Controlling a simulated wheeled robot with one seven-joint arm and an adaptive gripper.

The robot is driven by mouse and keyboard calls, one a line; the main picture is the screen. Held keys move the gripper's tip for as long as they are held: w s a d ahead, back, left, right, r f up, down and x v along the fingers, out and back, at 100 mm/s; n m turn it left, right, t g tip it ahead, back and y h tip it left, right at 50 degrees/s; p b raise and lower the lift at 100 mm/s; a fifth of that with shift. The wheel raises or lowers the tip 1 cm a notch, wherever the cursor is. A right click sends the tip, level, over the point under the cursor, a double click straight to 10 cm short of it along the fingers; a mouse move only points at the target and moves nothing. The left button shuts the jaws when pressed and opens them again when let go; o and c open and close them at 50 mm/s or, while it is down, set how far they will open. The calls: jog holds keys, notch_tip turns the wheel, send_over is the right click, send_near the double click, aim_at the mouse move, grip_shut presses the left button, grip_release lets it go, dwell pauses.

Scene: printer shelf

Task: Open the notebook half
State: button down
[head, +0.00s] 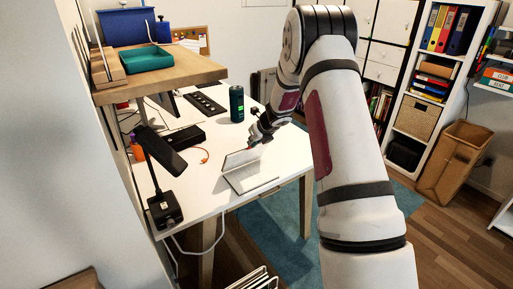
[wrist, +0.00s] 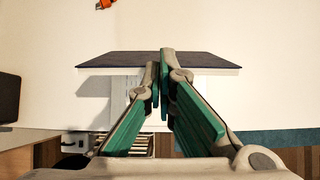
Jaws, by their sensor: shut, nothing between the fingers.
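The notebook (head: 242,160) stands on the white table near its front edge, partly open, with its lid raised at a steep angle over its flat base (head: 262,187). In the wrist view the dark top edge of the lid (wrist: 105,59) runs across the picture, and part of the base shows below it. My gripper (head: 252,144) is at the lid's upper right edge in the head view. In the wrist view its fingertips (wrist: 160,62) are together and overlap the lid edge. Nothing is held. I cannot tell whether the fingers touch the lid.
A black desk lamp (head: 165,160) stands at the table's left, with a black box (head: 184,138) behind it. A dark green can (head: 237,104) stands behind my gripper. A wooden shelf (head: 165,72) overhangs the back left. White table surface is clear around the notebook.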

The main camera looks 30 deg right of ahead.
jog(key=shift+w+a+r+b, duration=0.1)
jog(key=shift+w+r+b, duration=0.1)
jog(key=shift+w, duration=0.45)
jog(key=shift+w+r+b, duration=0.1)
jog(key=shift+w+b, duration=0.05)
jog(key=shift+w, duration=0.45)
jog(key=shift+w+a+r+g+b, duration=0.15)
jog(key=shift+w+g+b, duration=0.25)
jog(key=shift+w, duration=0.25)
jog(key=w+b, duration=0.7)
jog(key=w, duration=0.2)
jog(key=shift+g, duration=0.4)
jog(key=shift+r, duration=0.1)
jog(key=v, duration=1.2)
